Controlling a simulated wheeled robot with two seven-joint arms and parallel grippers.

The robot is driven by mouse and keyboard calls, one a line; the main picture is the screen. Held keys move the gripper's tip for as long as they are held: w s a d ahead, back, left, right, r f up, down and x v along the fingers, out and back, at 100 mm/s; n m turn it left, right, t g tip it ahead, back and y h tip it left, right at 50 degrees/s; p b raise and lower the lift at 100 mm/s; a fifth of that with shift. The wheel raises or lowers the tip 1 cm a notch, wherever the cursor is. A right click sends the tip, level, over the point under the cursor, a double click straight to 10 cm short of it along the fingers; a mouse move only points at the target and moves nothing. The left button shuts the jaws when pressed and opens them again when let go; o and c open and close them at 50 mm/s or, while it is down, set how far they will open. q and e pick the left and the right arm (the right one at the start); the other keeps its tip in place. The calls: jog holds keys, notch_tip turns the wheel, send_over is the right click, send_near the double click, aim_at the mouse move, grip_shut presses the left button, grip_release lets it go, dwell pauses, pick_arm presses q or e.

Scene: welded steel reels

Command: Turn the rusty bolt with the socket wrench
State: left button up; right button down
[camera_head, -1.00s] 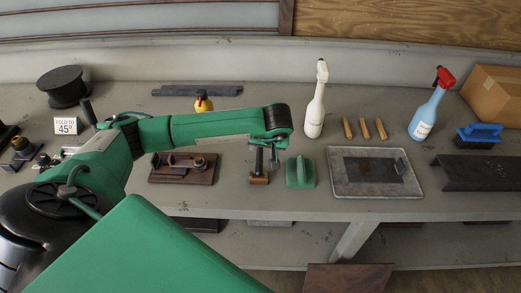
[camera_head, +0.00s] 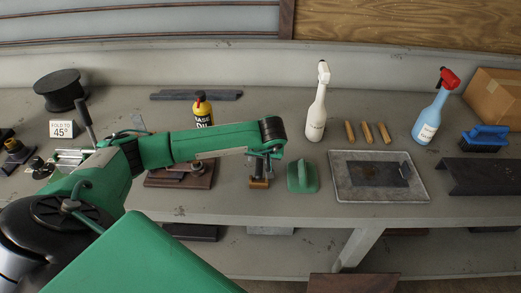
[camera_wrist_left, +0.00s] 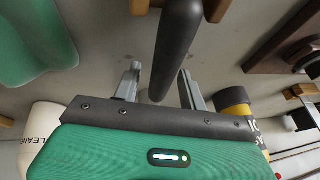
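The socket wrench (camera_head: 258,168) appears to stand upright in a small wooden block (camera_head: 259,184) on the bench. Its dark rounded handle (camera_wrist_left: 172,45) fills the upper middle of the left wrist view. My left gripper (camera_head: 264,158) is at the handle, and in the wrist view its fingers (camera_wrist_left: 158,85) are apart, one on each side of the handle, with gaps visible. The rusty bolt (camera_head: 198,164) sits on a dark wooden board (camera_head: 180,179) left of the wrench, partly hidden by my left arm. My right gripper is not in view.
A yellow and black bottle (camera_head: 203,110) and a white spray bottle (camera_head: 316,110) stand behind my arm. The bench's front edge is close.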

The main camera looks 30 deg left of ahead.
pick_arm(q)
grip_shut()
jog(key=shift+r+p, duration=1.8)
jog(key=shift+r, duration=1.75)
jog(key=shift+s+d+r+p, duration=0.3)
jog(key=shift+s+r+p, duration=0.1)
jog(key=shift+s+r, duration=0.15)
jog(key=shift+s+d+r+p, duration=0.3)
jog(key=shift+s+r+p, duration=0.1)
jog(key=shift+s+r, duration=0.1)
jog(key=s+d+r+p, duration=0.5)
jog(key=s+d+r, duration=0.1)
jog(key=s+r, duration=0.4)
jog(key=shift+s+d, duration=0.3)
jog(key=shift+s, duration=0.05)
jog(key=shift+f, duration=0.1)
